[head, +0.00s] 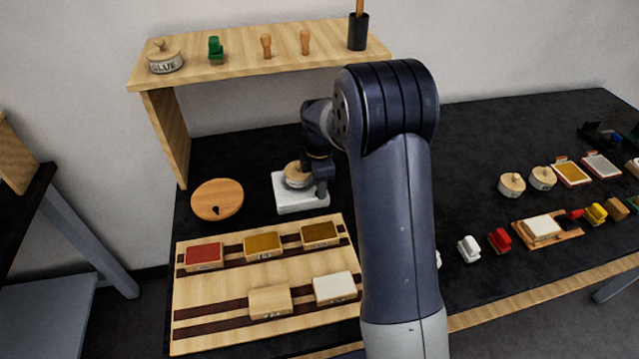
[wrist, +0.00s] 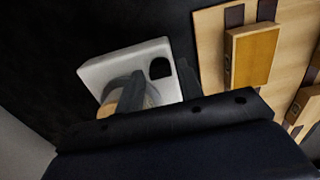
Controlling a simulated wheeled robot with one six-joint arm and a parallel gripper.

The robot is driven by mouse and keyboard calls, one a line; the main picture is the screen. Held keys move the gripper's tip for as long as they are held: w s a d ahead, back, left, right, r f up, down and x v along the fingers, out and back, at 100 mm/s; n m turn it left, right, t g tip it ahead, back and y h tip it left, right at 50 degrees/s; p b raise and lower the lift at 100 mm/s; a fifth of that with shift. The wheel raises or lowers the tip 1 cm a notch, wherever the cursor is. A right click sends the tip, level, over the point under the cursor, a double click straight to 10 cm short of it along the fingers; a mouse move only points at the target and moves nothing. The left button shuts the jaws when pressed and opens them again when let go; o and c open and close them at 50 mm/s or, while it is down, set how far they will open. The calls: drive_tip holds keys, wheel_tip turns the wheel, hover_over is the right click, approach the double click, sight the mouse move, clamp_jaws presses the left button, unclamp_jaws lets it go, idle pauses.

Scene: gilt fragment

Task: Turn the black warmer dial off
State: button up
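The white warmer (head: 300,204) sits on the black table in the middle of the head view, with a wooden-lidded pot (head: 296,176) on top. In the wrist view the warmer (wrist: 115,68) shows its white top, with a black round shape (wrist: 160,68) that looks like the dial. The dial's setting cannot be read. My gripper (head: 321,187) is low over the right side of the warmer, beside the pot. In the wrist view a dark finger crosses in front of the pot.
A board (head: 225,285) with several colored blocks lies in front of the warmer. A round wooden disc (head: 217,198) lies to its left. A wooden shelf (head: 235,72) stands behind. My arm hides part of the table's middle. More tools and jars (head: 512,185) stand at right.

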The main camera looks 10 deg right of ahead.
drive_tip(key=shift+o, duration=0.9)
wheel_tip(320, 180, up, 11)
drive_tip(key=shift+f+b, duration=0.15)
drive_tip(key=shift+b, duration=0.3)
drive_tip(key=shift+f, duration=0.1)
wheel_tip(320, 180, down, 11)
drive_tip(key=shift+r+p, duration=0.15)
drive_tip(key=shift+p, duration=0.3)
drive_tip(key=shift+r, duration=0.1)
